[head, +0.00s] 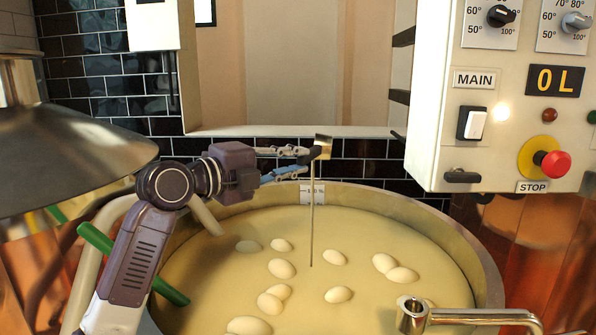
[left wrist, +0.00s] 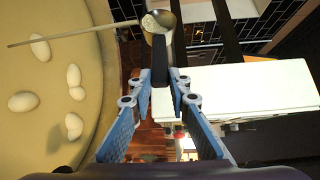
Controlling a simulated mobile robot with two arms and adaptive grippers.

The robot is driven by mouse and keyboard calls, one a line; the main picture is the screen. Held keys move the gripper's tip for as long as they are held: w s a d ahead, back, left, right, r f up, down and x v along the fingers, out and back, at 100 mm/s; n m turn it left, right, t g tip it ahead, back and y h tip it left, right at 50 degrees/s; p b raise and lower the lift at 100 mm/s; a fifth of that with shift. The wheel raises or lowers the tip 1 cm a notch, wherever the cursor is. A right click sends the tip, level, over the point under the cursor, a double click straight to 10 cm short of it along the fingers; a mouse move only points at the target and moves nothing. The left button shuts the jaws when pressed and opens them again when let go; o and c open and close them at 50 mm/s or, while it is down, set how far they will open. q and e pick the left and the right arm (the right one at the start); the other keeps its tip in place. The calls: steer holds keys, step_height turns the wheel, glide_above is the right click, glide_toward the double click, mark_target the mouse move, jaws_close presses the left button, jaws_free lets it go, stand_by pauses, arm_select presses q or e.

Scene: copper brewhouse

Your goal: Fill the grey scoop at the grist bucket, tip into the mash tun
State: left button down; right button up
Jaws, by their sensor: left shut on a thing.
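My left gripper (head: 305,156) reaches in from the left over the mash tun (head: 478,250) and is shut on the dark handle of a small scoop (head: 323,141). The scoop also shows in the left wrist view (left wrist: 158,20), with pale grain-like stuff in its bowl. A thin, straight, pale line (head: 312,215) runs from the scoop down to the mash; I cannot tell whether it is a falling stream or a rod. The mash (head: 225,285) is pale yellow, with several egg-shaped white lumps (head: 281,268) on it. The grist bucket and my right gripper are not in view.
A white control box (head: 430,100) with a red stop button (head: 555,164) hangs at the right. A wide metal cone (head: 65,165) fills the upper left. A green bar (head: 97,240) passes behind my left arm. A metal pipe (head: 470,316) crosses the tun's front right.

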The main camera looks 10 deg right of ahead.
arm_select(q)
steer(key=n+b, duration=0.1)
steer(key=b, duration=0.1)
steer(key=f+n+t+h+b, duration=0.1)
steer(key=n+b, duration=0.1)
steer(key=b, duration=0.1)
steer(key=n+t+h+b, duration=0.1)
steer(key=b, duration=0.1)
steer(key=shift+a+f+b, duration=0.35)
steer(key=shift+a+b, duration=0.05)
stand_by(0.8)
stand_by(0.7)
stand_by(0.3)
